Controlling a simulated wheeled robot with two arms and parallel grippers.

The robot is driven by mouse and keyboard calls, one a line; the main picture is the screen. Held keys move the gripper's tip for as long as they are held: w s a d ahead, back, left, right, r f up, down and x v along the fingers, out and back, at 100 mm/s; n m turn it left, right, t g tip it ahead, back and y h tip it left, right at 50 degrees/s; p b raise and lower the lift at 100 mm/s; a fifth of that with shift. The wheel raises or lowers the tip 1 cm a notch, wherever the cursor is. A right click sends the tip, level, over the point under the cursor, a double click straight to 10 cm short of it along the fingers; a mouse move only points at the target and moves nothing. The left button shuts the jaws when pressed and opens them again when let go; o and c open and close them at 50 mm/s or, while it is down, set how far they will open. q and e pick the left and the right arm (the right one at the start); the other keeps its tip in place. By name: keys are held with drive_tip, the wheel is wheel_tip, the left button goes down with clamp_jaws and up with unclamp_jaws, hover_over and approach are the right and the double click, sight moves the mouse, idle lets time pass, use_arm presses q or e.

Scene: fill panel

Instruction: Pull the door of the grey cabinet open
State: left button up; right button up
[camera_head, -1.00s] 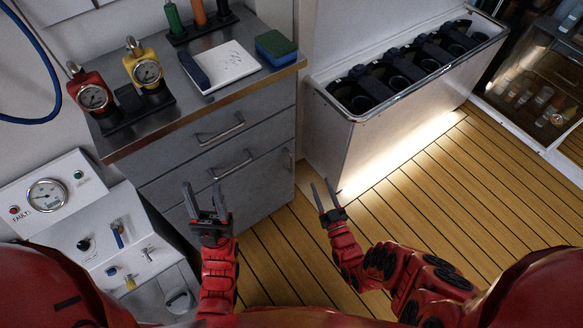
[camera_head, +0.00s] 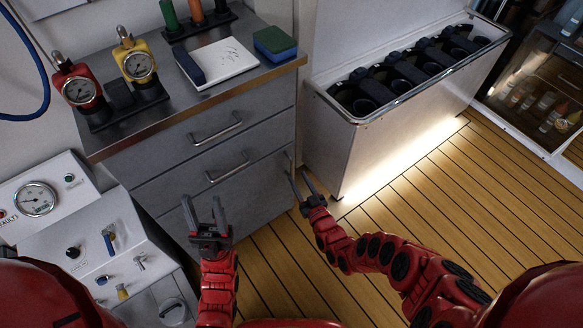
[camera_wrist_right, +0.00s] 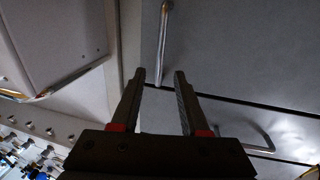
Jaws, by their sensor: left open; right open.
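The grey cabinet (camera_head: 140,138) stands at the left centre with a steel top. Its lower front is the door (camera_head: 255,195), which looks closed. The door's upright bar handle (camera_head: 288,158) is at the door's right edge, partly hidden by my right gripper. My right gripper (camera_head: 296,172) is open in front of it. In the right wrist view the handle (camera_wrist_right: 164,40) lines up between the open fingertips (camera_wrist_right: 160,72); I cannot tell whether it lies between them in depth. My left gripper (camera_head: 201,200) is open and empty in front of the cabinet's lower left.
Two drawer handles (camera_head: 215,129) (camera_head: 228,167) cross the cabinet front. A white bin (camera_head: 350,140) with dark round items stands close to the right. A white gauge panel (camera_head: 75,230) is at the lower left. Wooden floor (camera_head: 400,215) is free at the right.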

sight(292, 167)
drive_tip(key=b+x, duration=0.2)
drive_tip(key=x, duration=0.3)
drive_tip(key=shift+w+f, duration=0.15)
drive_tip(key=shift+w+a+b, duration=0.3)
drive_tip(key=shift+w+b, duration=0.15)
drive_tip(key=shift+w, duration=0.1)
clamp_jaws()
idle(0.8)
